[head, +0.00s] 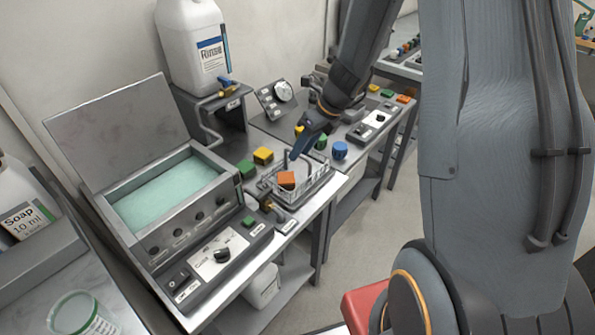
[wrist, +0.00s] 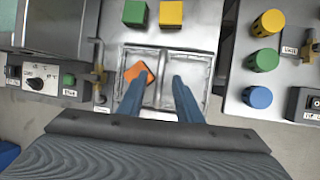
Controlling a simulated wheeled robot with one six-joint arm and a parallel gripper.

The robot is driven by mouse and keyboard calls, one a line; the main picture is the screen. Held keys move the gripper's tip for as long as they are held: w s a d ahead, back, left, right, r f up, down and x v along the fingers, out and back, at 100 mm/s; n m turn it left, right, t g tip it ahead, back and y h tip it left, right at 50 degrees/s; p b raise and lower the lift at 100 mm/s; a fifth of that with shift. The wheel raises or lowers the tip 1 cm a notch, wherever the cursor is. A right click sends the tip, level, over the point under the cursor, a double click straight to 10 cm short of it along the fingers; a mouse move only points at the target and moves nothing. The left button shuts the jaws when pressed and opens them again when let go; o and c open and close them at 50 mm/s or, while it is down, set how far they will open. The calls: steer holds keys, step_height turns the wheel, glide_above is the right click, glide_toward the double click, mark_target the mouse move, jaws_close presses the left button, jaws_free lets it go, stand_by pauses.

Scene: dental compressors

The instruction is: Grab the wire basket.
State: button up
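The wire basket (head: 313,181) stands at the front edge of the middle bench in the head view, in a shallow metal recess or tray. An orange block (head: 286,179) lies in it. In the wrist view the basket (wrist: 152,60) lies below me, with a thin bar, probably its handle, crossing its middle; the orange block (wrist: 140,71) is left of the bar. My gripper (wrist: 156,80) is open, its blue fingers apart on either side of the bar. In the head view my gripper (head: 297,152) is over the basket, pointing down. I cannot tell whether the fingers touch anything.
A bath with teal liquid (head: 165,195) and a raised lid stands left of the basket. Green (head: 245,168) and yellow (head: 263,155) blocks sit behind it. A blue knob (head: 340,150) is to the right. A small brass tap (head: 272,206) stands close by at the front left.

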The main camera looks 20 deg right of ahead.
steer(key=shift+x, duration=1.35)
steer(key=shift+c, duration=0.3)
jaws_close()
